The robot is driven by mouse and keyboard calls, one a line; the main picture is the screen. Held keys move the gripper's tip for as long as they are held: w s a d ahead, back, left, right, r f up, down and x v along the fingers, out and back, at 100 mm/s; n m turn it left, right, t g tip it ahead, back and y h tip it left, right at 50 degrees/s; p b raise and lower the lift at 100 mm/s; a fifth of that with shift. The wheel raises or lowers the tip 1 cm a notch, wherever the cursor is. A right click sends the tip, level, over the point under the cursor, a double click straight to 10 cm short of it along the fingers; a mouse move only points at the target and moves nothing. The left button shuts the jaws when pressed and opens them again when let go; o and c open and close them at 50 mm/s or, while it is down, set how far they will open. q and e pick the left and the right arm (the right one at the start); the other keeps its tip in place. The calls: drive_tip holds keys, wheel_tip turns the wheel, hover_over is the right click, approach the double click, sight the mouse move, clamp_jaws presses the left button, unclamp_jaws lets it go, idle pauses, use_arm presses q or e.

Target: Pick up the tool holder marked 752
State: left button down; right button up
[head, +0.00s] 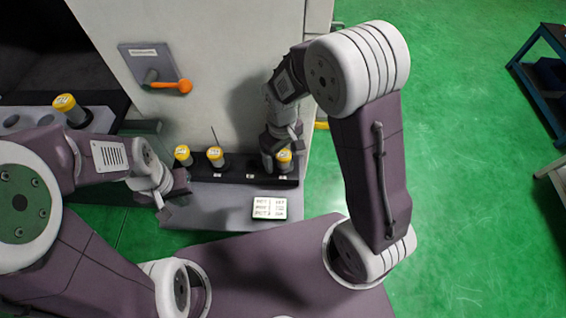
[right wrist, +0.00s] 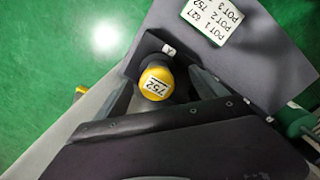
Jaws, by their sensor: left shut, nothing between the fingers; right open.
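The tool holder marked 752 (right wrist: 156,83) has a yellow cap with a white label and stands upright in the black rack (right wrist: 150,45). In the head view its yellow cap (head: 284,156) is at the rack's right end. My right gripper (head: 277,148) is over it. In the right wrist view, the open fingers (right wrist: 163,92) lie on either side of the holder, with gaps visible; whether either finger touches it I cannot tell. My left gripper (head: 178,186) is shut and empty, left of the rack, by the grey shelf.
Two more yellow-capped holders (head: 216,156) (head: 183,154) stand in the rack to the left. A white card (head: 270,208) with POT lines lies on the grey shelf (head: 215,208). Another holder (head: 66,104) stands far left. A machine wall with an orange-knobbed handle (head: 170,85) rises behind.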

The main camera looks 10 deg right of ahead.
drive_tip(key=f, duration=0.3)
drive_tip(key=shift+s+d, duration=0.2)
drive_tip(key=shift+d, duration=0.05)
drive_tip(key=shift+w+f, duration=0.15)
drive_tip(key=shift+f, duration=0.1)
clamp_jaws()
drive_tip(key=shift+r, duration=0.1)
